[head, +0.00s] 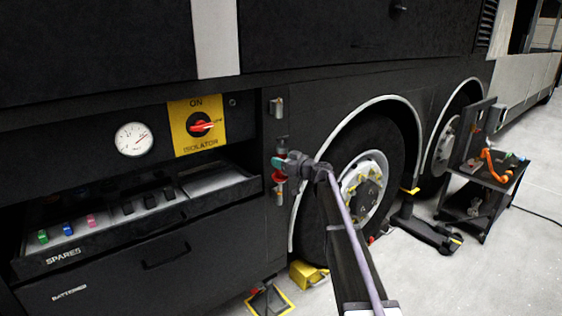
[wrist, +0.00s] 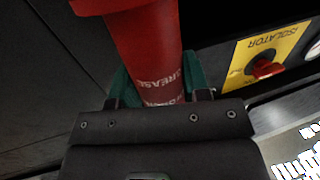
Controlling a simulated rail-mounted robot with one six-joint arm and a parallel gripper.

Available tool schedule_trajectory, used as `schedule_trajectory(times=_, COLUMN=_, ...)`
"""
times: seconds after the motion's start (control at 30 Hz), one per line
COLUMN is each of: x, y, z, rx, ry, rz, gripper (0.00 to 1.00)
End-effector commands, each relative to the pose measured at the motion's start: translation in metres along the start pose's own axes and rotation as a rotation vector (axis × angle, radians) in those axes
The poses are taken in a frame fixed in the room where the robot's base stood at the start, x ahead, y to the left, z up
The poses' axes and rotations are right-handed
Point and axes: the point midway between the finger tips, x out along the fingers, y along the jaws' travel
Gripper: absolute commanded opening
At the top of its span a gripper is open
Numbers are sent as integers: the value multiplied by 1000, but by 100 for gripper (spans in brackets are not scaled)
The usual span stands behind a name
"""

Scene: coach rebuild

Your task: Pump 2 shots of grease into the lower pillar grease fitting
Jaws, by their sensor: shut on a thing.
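A red grease gun (wrist: 148,45) with white GREASE lettering fills the upper middle of the wrist view, between the green fingers of my gripper (wrist: 158,85). My gripper (head: 279,163) is shut on it. In the head view a bit of the red gun (head: 279,177) shows at the dark pillar (head: 268,225), left of the wheel arch. A grey fitting (head: 277,107) sits high on the pillar. Any contact between nozzle and fitting is hidden.
Left of the pillar are the yellow isolator panel (head: 183,140) with its red switch, a round gauge (head: 134,139) and a spares tray (head: 100,225). A wheel (head: 365,190) is close on the right. A black tool cart (head: 485,185) stands farther right on open floor.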

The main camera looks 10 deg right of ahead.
Motion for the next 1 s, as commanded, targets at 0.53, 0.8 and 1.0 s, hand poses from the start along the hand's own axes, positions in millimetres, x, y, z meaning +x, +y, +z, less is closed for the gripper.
schedule_trajectory(times=0.53, x=0, y=0, z=-16, rx=-1, ry=-1, rz=0, gripper=0)
schedule_trajectory(times=0.8, x=0, y=0, z=-17, rx=0, ry=0, rz=0, gripper=0)
schedule_trajectory(times=1.0, x=0, y=0, z=-17, rx=0, ry=0, rz=0, gripper=0)
